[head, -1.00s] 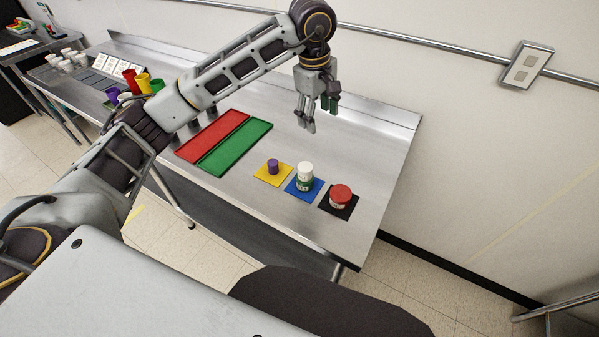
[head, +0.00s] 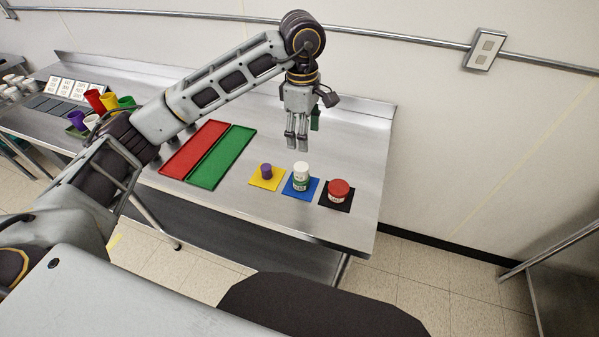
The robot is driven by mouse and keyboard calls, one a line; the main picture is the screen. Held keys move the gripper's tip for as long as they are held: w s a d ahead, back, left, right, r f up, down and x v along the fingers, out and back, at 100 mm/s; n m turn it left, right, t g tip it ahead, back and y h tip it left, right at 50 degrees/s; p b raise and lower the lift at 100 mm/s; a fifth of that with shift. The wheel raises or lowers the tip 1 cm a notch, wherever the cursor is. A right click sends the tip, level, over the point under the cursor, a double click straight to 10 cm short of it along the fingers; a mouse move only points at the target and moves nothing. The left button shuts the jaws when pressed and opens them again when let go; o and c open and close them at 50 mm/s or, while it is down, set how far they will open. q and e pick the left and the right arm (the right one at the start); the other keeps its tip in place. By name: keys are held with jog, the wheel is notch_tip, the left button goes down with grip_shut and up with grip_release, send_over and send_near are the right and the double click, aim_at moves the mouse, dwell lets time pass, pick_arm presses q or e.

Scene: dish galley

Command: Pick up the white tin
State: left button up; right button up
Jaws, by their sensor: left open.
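The white tin (head: 301,170) has a white lid and a green-and-white lower part. It stands upright on a blue square mat (head: 289,189) on the steel table. My left gripper (head: 297,148) hangs pointing down, behind and a little above the tin in the picture, apart from it. It is open and nothing shows between its fingers. My right gripper is not in the head view.
A purple cylinder (head: 266,170) on a yellow mat (head: 260,184) stands left of the tin. A red-lidded tin (head: 338,190) on a black mat (head: 334,206) stands close on the right. Red (head: 203,138) and green (head: 228,147) trays lie further left. Coloured cups (head: 96,101) stand at far left.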

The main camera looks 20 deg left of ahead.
aim_at(300, 168)
pick_arm(q)
jog(key=shift+s+a+n, duration=0.15)
jog(key=shift+s+n, duration=0.1)
jog(key=shift+n, duration=0.85)
jog(key=shift+s+a+n, duration=0.1)
jog(key=shift+s+n, duration=0.1)
jog(key=shift+n, duration=0.9)
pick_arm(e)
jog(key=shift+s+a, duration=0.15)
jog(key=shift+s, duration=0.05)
pick_arm(q)
jog(key=shift+f, duration=0.1)
notch_tip(300, 168, down, 8)
jog(key=shift+r+p, duration=0.1)
jog(key=shift+p, duration=0.3)
jog(key=shift+f, duration=0.35)
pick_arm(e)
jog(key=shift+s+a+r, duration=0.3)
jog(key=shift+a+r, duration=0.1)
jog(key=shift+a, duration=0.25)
